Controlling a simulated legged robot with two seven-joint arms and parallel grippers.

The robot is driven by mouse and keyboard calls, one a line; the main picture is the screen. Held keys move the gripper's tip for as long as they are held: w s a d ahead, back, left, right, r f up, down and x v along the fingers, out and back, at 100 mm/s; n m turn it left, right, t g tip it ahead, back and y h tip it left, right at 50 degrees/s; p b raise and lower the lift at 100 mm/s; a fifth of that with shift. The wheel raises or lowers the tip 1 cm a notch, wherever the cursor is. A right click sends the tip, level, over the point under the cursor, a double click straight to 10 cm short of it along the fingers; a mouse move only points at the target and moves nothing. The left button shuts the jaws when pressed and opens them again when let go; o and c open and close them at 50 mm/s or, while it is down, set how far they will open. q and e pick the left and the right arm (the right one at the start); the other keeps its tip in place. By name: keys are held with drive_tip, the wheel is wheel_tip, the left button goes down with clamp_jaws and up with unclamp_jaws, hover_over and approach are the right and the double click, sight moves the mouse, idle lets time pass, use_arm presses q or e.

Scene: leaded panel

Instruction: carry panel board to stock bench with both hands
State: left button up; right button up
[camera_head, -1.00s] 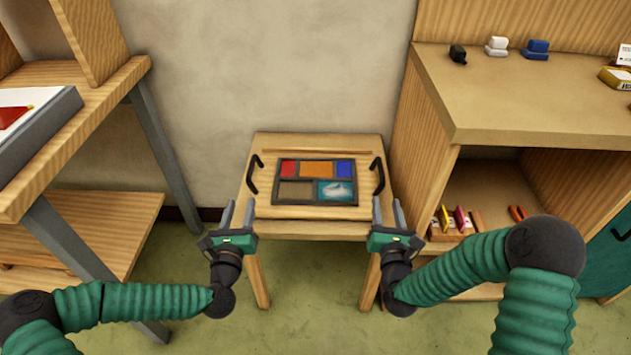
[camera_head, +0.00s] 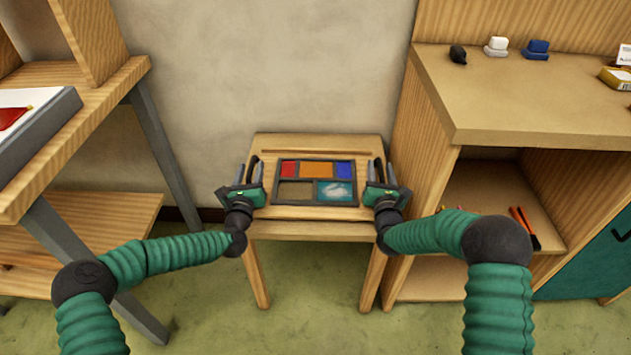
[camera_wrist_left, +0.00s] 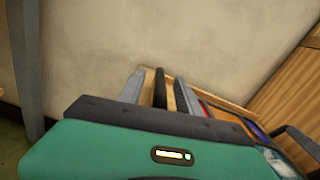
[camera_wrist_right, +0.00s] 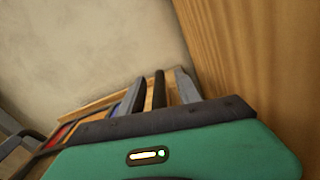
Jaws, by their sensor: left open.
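The wooden panel board (camera_head: 308,213) lies flat on a small wooden table and carries a dark-framed panel (camera_head: 316,182) with red, orange, blue, brown and teal panes. My left gripper (camera_head: 250,168) is at the board's left side, open. In the left wrist view the dark left handle (camera_wrist_left: 160,88) stands between its two fingers. My right gripper (camera_head: 381,169) is at the board's right side. In the right wrist view the dark right handle (camera_wrist_right: 158,90) stands between its fingers with gaps, so it is open. The handles are largely hidden in the head view.
The small table (camera_head: 312,231) stands against the wall. A wooden bench (camera_head: 62,155) with a grey-edged tray (camera_head: 45,125) is at left. A wooden cabinet (camera_head: 535,110) with small items on top stands close to the table's right side. Floor in front is clear.

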use_arm(q)
drive_tip(key=c, duration=0.9)
use_arm(e)
drive_tip(key=c, duration=0.9)
clamp_jaws()
use_arm(q)
drive_tip(key=shift+a, duration=0.2)
use_arm(e)
drive_tip(key=shift+d, duration=0.2)
